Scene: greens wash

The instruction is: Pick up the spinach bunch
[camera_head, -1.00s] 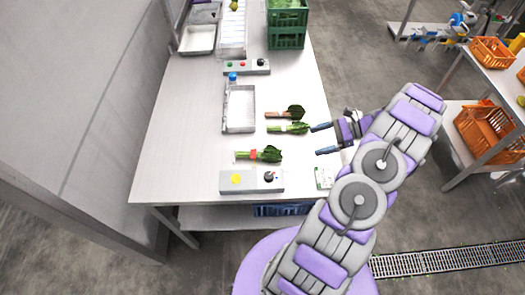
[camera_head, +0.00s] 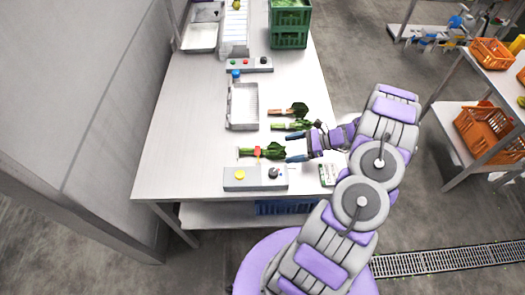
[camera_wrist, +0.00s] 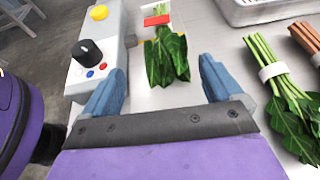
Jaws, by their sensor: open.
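A leafy green bunch with a red band (camera_head: 273,152), apparently the spinach, lies on the steel table. In the wrist view its dark leaves (camera_wrist: 167,62) point toward me, and the red band is farther off near the top edge. My gripper (camera_head: 290,147) is open and empty at the leaf end of this bunch. In the wrist view the blue fingers (camera_wrist: 162,68) stand on either side of the leaves; I cannot tell whether they touch. A white-banded green bunch (camera_head: 296,125) and a bunch with reddish-brown stems (camera_head: 292,110) lie farther back.
A grey control box (camera_head: 254,180) with a yellow button and black knob sits close in front of the red-banded bunch. A shallow metal tray (camera_head: 229,110) lies behind it. A small white labelled item (camera_head: 327,175) is at the table's right edge. Table space left of the bunch is clear.

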